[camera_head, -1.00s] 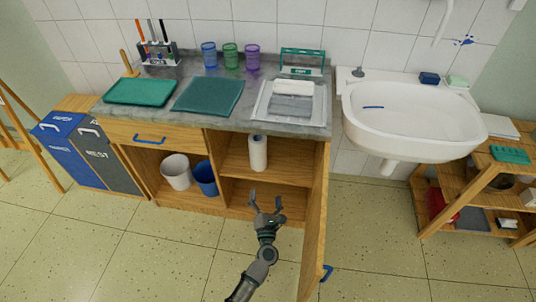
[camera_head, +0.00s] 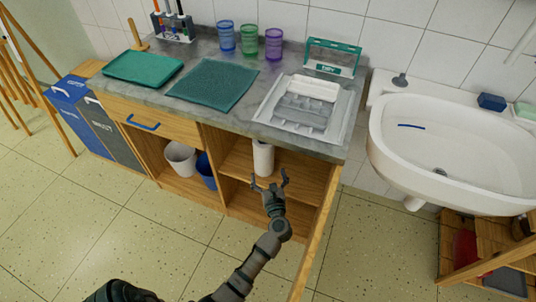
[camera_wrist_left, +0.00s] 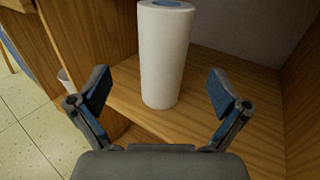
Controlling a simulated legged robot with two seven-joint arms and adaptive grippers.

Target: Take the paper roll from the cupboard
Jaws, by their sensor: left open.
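The white paper roll (camera_head: 263,157) stands upright on the upper shelf (camera_head: 237,161) of the open cupboard. In the left wrist view the roll (camera_wrist_left: 164,55) stands a little beyond my fingertips, roughly centred between them and apart from both. My left gripper (camera_head: 270,179) is open and empty in front of the cupboard opening, and it also shows in the left wrist view (camera_wrist_left: 157,90). In the head view its fingers are just below the roll, whose lower end is close behind them. My right gripper is not in view.
The open cupboard door (camera_head: 317,240) stands out to the right of my left arm. A white bin (camera_head: 180,158) and a blue bin (camera_head: 206,170) sit in the left compartment. The sink (camera_head: 450,150) is on the right. The counter (camera_head: 240,115) overhangs the shelf.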

